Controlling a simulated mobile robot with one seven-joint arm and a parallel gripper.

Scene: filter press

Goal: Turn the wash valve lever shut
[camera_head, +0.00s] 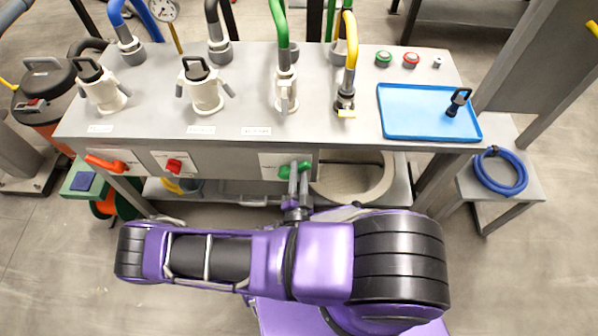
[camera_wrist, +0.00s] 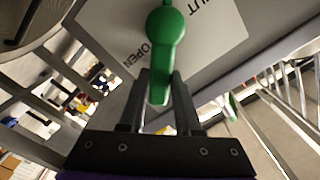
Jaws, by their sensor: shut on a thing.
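The green valve lever (camera_head: 288,172) is on the right-hand label plate on the front of the bench. In the wrist view the green lever (camera_wrist: 164,45) is close up, its handle running down from its round hub between my fingers. Its plate (camera_wrist: 215,35) carries the word OPEN at left and letters ending in "UT" at upper right. The handle's tip lies nearer OPEN. My gripper (camera_head: 298,178) is shut on this lever; its fingertips (camera_wrist: 160,90) flank the handle. No wording naming the valve is readable.
An orange lever (camera_head: 105,162) and a red lever (camera_head: 174,166) sit further left on the same front panel. Hoses and fittings stand on the bench top (camera_head: 240,80). A blue tray (camera_head: 405,105) is at right. A coiled blue hose (camera_head: 500,185) lies on a side stand.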

